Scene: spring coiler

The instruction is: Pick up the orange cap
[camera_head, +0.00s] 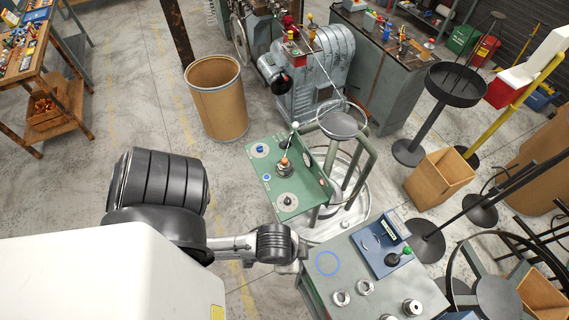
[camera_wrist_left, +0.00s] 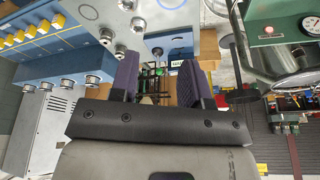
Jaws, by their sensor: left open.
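A small orange cap (camera_head: 284,163) shows in the head view, on a dark fitting that stands on the green panel (camera_head: 262,172) in the middle. I cannot make the cap out in the left wrist view. My right gripper is not in view.
The control table (camera_head: 345,282) has silver knobs and a blue box (camera_head: 382,246) with a green-topped lever. A tan drum (camera_head: 217,97) stands behind the green panel at left. The grey coiler machine (camera_head: 322,70) is at the back. Open floor lies left of the green panel.

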